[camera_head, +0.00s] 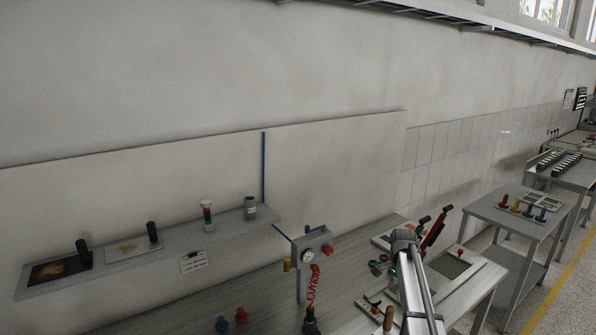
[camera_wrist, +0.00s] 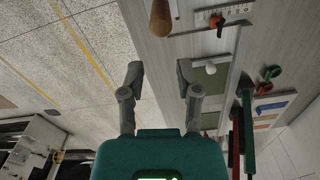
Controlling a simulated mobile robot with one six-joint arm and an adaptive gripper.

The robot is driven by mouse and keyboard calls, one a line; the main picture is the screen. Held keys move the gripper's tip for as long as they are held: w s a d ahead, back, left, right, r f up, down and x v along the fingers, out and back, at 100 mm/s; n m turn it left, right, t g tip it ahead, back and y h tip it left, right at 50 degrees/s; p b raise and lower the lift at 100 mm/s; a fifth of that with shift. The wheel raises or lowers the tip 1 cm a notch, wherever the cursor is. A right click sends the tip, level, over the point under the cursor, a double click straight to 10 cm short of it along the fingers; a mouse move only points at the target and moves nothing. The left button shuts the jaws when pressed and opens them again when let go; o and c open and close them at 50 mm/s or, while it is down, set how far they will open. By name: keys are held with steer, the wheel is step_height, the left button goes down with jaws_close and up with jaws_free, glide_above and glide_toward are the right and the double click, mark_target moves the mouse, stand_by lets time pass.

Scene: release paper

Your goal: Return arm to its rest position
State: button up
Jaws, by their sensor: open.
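My gripper (camera_wrist: 160,78) is open in the wrist view, with its two grey fingers apart and nothing between them. It hangs over the border of the grey workbench and the speckled floor. In the head view my grey arm rises in front of the workbench (camera_head: 215,310); I cannot make out the fingers there. A framed greenish panel (camera_head: 450,266) lies on the bench to the right of my arm, and it also shows in the wrist view (camera_wrist: 207,82) beside the right finger. No paper is held.
A long-handled red and black tool (camera_head: 434,232) stands close behind my arm. A gauge unit (camera_head: 314,249) with a red coiled hose is left of it. A wooden handle (camera_head: 388,319) is near the arm. A side table (camera_head: 484,207) with coloured pegs stands right; open floor (camera_head: 565,300) lies beyond.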

steer(key=shift+s+a+f, duration=0.25)
steer(key=shift+s, duration=0.2)
steer(key=s+a+f+n+b, duration=0.6)
steer(key=s+f+b, duration=0.4)
steer(key=s, duration=0.3)
steer(key=s+a+f+n+b, duration=0.7)
steer(key=s+a+f+b, duration=0.2)
steer(key=s+f+b, duration=0.2)
steer(key=shift+s+a+f+b, duration=0.3)
steer(key=shift+s+b, duration=0.1)
steer(key=shift+s, duration=0.85)
